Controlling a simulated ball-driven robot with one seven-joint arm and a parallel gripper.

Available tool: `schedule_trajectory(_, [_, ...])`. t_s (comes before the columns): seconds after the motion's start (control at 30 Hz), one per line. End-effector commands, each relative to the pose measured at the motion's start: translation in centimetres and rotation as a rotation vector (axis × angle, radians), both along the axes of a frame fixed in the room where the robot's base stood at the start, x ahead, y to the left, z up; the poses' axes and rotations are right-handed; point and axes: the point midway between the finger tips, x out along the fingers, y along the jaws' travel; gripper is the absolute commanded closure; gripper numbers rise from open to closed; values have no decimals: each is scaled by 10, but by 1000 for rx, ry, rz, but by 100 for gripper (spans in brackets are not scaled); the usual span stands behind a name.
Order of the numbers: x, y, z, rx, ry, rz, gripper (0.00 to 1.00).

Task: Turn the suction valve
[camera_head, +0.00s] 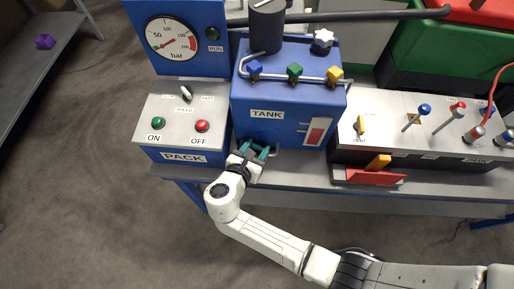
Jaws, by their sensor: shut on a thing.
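The blue box marked TANK (265,130) stands in the middle of the bench. My gripper (257,152), with teal fingers, reaches up from below to its lower front left edge. It is shut on a small part there, mostly hidden by the fingers. A short grey bent piece (274,149) shows just right of the fingers. No label that says suction is readable, so I cannot tell by name which valve this is. On top of the tank, a pipe carries a blue knob (255,68), a green knob (295,70) and a yellow knob (335,74).
The PACK box (182,122) with ON and OFF buttons stands close left of my gripper, below a pressure gauge (171,39). A panel with levers (425,120) and a red tray (368,177) are at the right. The floor in front is clear.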

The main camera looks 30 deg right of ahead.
Motion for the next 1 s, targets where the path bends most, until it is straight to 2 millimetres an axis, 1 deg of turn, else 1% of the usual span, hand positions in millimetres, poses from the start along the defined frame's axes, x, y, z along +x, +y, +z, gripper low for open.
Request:
schedule_trajectory(0.2, [3, 2, 0, 0, -1, -113, 82])
schedule_trajectory(0.4, [3, 2, 0, 0, -1, -168, 82])
schedule_trajectory(0.87, [3, 2, 0, 1, -1, -181, 82])
schedule_trajectory(0.9, [3, 2, 0, 1, -1, -181, 48])
schedule_trajectory(1.0, [3, 2, 0, 1, -1, -181, 39])
